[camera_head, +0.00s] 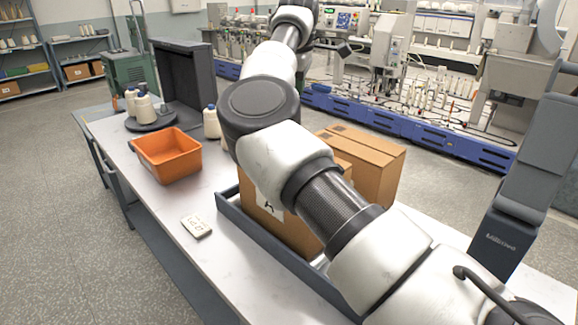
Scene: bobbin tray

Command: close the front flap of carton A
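Carton A (247,192), a brown cardboard box with a white label marked "A", stands in a dark low-walled tray (263,253) on the white table. One of my arms crosses in front of it and hides most of its top, so I cannot tell how its front flap stands. A second brown carton (378,172) stands just behind and to the right, with its top looking closed. Neither gripper shows; the visible arm runs up from the lower right and its far end leaves the top of the picture.
An orange bin (168,160) stands on the table (150,195) left of the tray. A small pale card or device (197,226) lies between them. Cream bobbins (145,108) stand on a dark round base near a dark grey upright housing (187,75). One bobbin (212,123) stands apart.

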